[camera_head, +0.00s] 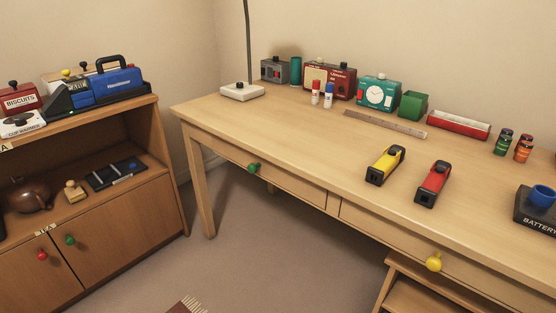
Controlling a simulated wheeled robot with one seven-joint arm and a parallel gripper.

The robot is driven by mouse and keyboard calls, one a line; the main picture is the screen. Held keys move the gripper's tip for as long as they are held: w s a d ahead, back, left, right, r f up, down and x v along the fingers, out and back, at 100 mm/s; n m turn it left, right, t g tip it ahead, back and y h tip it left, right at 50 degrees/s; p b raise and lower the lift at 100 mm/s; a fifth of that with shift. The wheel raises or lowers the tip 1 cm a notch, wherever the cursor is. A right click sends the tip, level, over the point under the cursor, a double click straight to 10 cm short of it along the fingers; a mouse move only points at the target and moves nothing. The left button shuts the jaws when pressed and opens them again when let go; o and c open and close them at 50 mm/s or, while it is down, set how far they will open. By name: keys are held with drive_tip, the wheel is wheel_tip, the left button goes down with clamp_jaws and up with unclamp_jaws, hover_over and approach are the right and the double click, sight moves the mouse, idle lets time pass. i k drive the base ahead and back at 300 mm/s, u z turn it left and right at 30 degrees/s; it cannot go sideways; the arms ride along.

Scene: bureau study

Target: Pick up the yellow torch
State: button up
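The yellow torch (386,166) lies on the wooden desk (290,147), right of the middle of the view. It has a yellow body with black ends and a black knob on top. A red torch (433,185) of similar shape lies to its right, a short gap away. Both are near the desk's front edge. My gripper is not in view.
A ruler (385,124) lies behind the torches. A teal clock (377,92), a green box (413,105) and a red tray (458,124) line the back. A battery box (537,208) is at the right edge. A low cabinet (120,235) stands left.

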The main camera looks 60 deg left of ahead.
sight(376, 173)
drive_tip(key=u, duration=1.75)
